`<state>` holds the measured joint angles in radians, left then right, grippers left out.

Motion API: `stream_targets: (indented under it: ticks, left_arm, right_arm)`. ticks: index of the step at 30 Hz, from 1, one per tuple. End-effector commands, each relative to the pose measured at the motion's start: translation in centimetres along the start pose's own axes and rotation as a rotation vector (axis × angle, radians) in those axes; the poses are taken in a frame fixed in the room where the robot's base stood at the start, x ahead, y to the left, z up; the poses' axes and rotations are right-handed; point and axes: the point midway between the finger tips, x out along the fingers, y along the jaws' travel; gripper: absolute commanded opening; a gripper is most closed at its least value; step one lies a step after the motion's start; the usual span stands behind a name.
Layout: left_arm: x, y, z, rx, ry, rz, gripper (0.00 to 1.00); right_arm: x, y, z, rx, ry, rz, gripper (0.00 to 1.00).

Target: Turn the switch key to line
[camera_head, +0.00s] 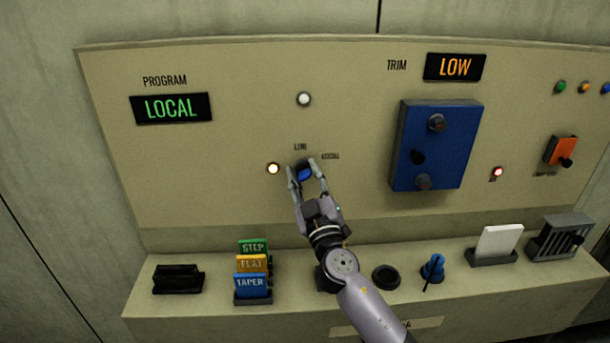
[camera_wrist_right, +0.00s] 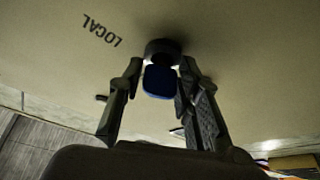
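The switch key has a blue head (camera_head: 305,174) in a dark round collar on the panel, below the "LINE" label (camera_head: 300,147) and left of a small label (camera_head: 330,156). The wrist view shows the blue key head (camera_wrist_right: 160,82) and the "LOCAL" label (camera_wrist_right: 101,31). My right gripper (camera_head: 307,172) has one finger on each side of the key head. In the wrist view my right gripper (camera_wrist_right: 160,78) looks open, with a narrow gap on the left and the right finger very close to the key. The program display (camera_head: 172,108) reads LOCAL in green. My left gripper is out of view.
A lit lamp (camera_head: 273,169) sits just left of the key, and a white button (camera_head: 304,99) above it. A blue box (camera_head: 437,145) projects from the panel at right. The ledge below holds coloured tags (camera_head: 252,264), a blue-handled part (camera_head: 432,268) and a white card (camera_head: 499,242).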

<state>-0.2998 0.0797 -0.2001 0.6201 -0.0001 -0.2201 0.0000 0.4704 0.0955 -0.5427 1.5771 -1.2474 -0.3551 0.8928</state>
Motion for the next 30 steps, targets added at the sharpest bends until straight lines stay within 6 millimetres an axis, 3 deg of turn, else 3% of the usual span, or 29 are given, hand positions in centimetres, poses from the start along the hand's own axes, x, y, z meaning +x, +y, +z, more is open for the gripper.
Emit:
stream_targets:
  ticks: [13, 23, 30]
  left_arm:
    - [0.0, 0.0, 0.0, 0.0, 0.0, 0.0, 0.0]
    - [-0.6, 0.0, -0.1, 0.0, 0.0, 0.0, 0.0]
    - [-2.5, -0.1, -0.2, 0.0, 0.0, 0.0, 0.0]
  right_arm:
    - [0.0, 0.0, 0.0, 0.0, 0.0, 0.0, 0.0]
    - [0.0, 0.1, -0.1, -0.036, -0.001, -0.016, 0.0]
    - [0.1, 0.2, -0.3, -0.164, -0.001, -0.07, 0.0]
